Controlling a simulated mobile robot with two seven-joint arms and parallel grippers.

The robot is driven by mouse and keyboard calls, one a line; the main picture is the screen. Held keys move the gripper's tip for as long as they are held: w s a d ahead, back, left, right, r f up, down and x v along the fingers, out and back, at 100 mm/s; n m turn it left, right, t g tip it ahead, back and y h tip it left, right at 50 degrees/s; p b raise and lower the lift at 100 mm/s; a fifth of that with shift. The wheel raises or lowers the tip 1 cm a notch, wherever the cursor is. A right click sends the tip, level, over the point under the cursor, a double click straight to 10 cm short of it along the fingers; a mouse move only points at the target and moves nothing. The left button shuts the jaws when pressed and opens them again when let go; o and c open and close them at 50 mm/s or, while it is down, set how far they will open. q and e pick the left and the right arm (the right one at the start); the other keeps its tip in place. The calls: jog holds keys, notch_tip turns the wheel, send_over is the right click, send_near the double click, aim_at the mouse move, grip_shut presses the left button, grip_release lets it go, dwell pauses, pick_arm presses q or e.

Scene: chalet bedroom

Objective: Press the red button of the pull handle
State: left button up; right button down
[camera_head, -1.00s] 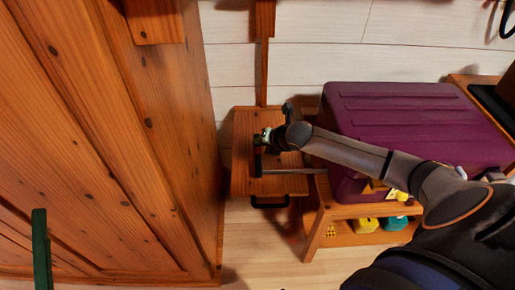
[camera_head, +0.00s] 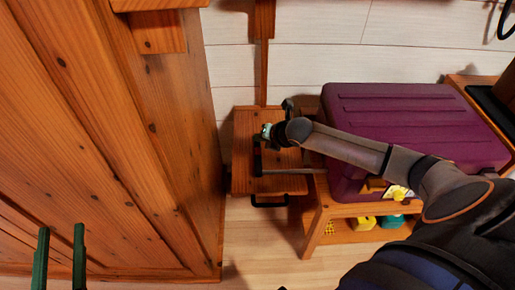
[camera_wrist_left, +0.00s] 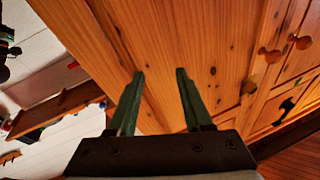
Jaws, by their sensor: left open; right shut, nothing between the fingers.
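A purple suitcase (camera_head: 410,125) lies on a low wooden rack. Its pull handle (camera_head: 257,160) seems to be the dark bar on a grey rod extending left from the suitcase. I cannot make out a red button on it in the head view. My right gripper (camera_head: 266,137) is shut at the upper end of this bar; my arm hides part of it, and contact cannot be told. My left gripper (camera_head: 60,255) is open and empty at the lower left, over the wooden cabinet and far from the handle. Its two green fingers also show in the left wrist view (camera_wrist_left: 158,85).
A large wooden cabinet (camera_head: 130,130) fills the left side. A small wooden stand (camera_head: 240,180) with a black drawer pull (camera_head: 270,203) lies under the handle. The wooden rack (camera_head: 345,209) holds yellow and green items on its shelf.

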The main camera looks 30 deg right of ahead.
aim_at(259, 153)
jog(key=shift+r+p, duration=0.95)
pick_arm(q)
jog(key=s+f+n+g+y, duration=0.1)
jog(key=f+g, duration=0.3)
jog(key=f, duration=0.5)
jog(key=s+f+n+g+y+p, duration=0.1)
jog(key=s+f+n+g+y, duration=0.1)
jog(key=f, duration=0.8)
jog(key=shift+s+a+g, duration=0.25)
jog(key=shift+s+g, duration=0.45)
jog(key=shift+g, duration=0.4)
pick_arm(e)
jog(key=shift+r, duration=0.55)
